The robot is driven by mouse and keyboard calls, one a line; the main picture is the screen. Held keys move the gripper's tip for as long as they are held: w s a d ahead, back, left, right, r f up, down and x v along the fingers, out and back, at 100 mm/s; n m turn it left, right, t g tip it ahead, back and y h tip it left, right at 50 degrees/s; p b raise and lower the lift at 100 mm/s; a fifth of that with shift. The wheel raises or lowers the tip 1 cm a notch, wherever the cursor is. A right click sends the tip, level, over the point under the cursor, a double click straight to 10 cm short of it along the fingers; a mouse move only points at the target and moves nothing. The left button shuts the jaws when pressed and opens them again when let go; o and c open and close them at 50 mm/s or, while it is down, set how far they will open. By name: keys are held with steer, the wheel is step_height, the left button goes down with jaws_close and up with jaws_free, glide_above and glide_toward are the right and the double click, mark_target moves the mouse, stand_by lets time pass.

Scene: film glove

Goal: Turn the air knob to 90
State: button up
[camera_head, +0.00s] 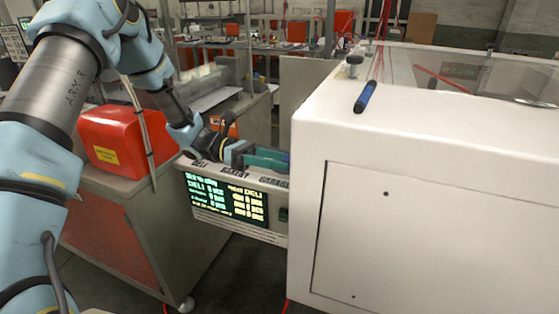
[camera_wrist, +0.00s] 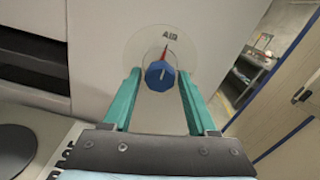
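The air knob (camera_wrist: 159,76) is a small blue round knob in the wrist view. It sits on a pale round dial plate on the side of a white machine, under the word AIR. A red pointer above the knob points nearly straight up, and the knob has a pale line on its face. My gripper (camera_wrist: 158,73) is open, with one teal finger on each side of the knob and a visible gap at both sides. In the head view, my gripper (camera_head: 268,159) reaches toward the left side of the white machine. The knob is hidden there.
The white machine (camera_head: 430,180) fills the right, with a blue-and-black tool (camera_head: 366,96) on top. A display panel (camera_head: 228,200) lies just below my gripper. A red box (camera_head: 118,142) stands on a cabinet at left. Shelving shows at right in the wrist view.

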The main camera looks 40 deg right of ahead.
jaws_close()
steer(key=shift+m, duration=0.3)
steer(key=m+b, duration=0.9)
steer(key=m, duration=0.8)
stand_by(0.4)
steer(key=shift+m, duration=0.3)
stand_by(0.3)
steer(key=shift+o, duration=1.7)
jaws_free()
